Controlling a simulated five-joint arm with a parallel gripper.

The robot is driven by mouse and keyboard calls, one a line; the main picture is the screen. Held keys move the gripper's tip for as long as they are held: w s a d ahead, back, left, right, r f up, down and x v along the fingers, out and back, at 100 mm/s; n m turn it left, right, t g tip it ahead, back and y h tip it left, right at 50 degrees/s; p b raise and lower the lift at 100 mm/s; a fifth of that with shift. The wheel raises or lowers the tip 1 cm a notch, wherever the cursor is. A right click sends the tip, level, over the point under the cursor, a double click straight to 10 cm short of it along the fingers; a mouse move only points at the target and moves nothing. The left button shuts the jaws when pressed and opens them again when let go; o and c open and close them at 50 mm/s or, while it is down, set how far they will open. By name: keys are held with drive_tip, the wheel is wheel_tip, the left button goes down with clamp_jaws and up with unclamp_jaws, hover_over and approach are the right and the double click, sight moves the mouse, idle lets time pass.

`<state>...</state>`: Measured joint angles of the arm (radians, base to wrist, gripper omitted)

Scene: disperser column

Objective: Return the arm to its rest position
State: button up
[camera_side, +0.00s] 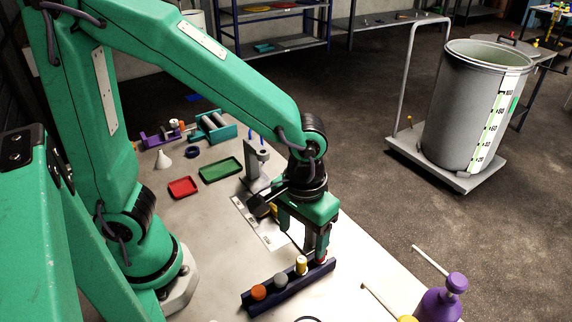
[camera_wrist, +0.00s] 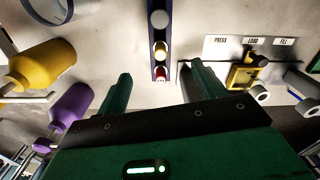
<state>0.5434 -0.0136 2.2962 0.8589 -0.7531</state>
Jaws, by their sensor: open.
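My gripper (camera_side: 318,252) is green and points down at the right end of a dark blue rack (camera_side: 290,283). Its fingers are open and apart in the wrist view (camera_wrist: 160,84). In the wrist view the red piece (camera_wrist: 160,74) lies in line with the gap between the fingers. I cannot tell the height of the fingertips above it. The fingers partly hide the red piece in the side view.
A grey stand (camera_side: 257,165) and a plate marked PRESS, LOAD, FILL (camera_wrist: 250,47) are close beside my gripper. Red (camera_side: 183,187) and green (camera_side: 221,170) trays lie farther back. Purple (camera_side: 440,302) and yellow (camera_wrist: 40,65) bottles stand near. A large grey drum (camera_side: 465,110) stands off the table.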

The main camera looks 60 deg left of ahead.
drive_tip(key=shift+a+r, duration=0.1)
drive_tip(key=s+a+r+m+t, duration=0.2)
drive_tip(key=a+r+t, duration=0.3)
drive_tip(key=a+r, duration=0.6)
drive_tip(key=a, duration=0.3)
drive_tip(key=shift+s+a+r, duration=0.15)
drive_tip(key=shift+s+a, duration=0.1)
drive_tip(key=shift+s, duration=0.1)
drive_tip(key=shift+o, duration=0.4)
drive_tip(key=shift+s+a+r+t, duration=0.25)
drive_tip(key=shift+s+a+t, duration=0.1)
drive_tip(key=shift+a, duration=0.1)
drive_tip(key=o, duration=0.6)
drive_tip(key=shift+w+d+m, duration=0.1)
drive_tip(key=shift+m, duration=0.2)
drive_tip(key=w+d+f+m+g, duration=0.1)
drive_tip(key=w+d+m+g, duration=0.1)
drive_tip(key=w+d+m, duration=0.2)
drive_tip(key=w+d+f+m+g, duration=0.2)
drive_tip(key=w+d+m+g, duration=0.1)
drive_tip(key=d+m, duration=0.8)
drive_tip(key=shift+w+d+m+g, duration=0.35)
drive_tip(key=shift+w+m, duration=0.35)
drive_tip(key=shift+m, duration=0.7)
